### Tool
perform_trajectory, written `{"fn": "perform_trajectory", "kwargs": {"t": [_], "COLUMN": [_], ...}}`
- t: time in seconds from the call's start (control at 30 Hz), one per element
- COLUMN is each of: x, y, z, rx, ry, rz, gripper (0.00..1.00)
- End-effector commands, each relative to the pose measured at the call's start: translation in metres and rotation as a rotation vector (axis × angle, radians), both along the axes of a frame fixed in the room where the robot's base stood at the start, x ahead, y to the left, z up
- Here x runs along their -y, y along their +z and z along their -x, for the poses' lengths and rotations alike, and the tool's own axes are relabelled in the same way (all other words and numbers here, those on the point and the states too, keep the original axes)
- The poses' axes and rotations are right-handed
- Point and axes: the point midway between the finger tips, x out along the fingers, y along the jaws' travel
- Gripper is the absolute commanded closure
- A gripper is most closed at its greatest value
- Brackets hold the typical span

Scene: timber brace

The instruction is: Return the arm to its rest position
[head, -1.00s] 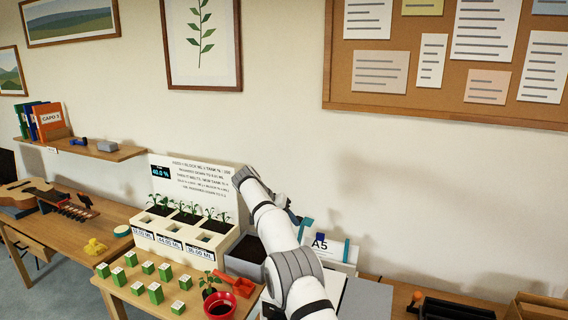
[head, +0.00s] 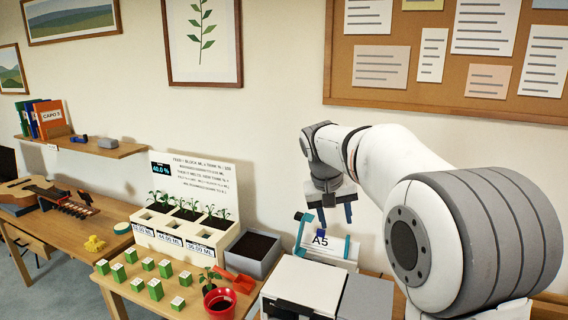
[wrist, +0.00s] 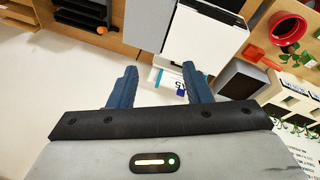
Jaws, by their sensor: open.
Motion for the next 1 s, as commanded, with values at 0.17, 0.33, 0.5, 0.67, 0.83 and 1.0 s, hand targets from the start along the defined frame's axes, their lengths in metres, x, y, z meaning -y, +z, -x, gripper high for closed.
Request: {"fn": "perform_trajectory", "kwargs": {"t": [0.17, 0.33, 0.5, 0.67, 0.83, 1.0], "x": [0.018, 0.027, 0.031, 0.032, 0.029, 0.029], "y": [-0.006, -0.027, -0.059, -0.089, -0.104, -0.106], "z": [0.079, 0.153, 0.223, 0.269, 0.289, 0.292], "rx": [0.013, 0.032, 0.058, 0.079, 0.089, 0.088], "ry": [0.025, 0.045, 0.058, 0.064, 0.066, 0.066], "rz": [-0.066, -0.126, -0.180, -0.213, -0.229, -0.230], "gripper": [0.55, 0.55, 0.55, 0.55, 0.61, 0.64]}}
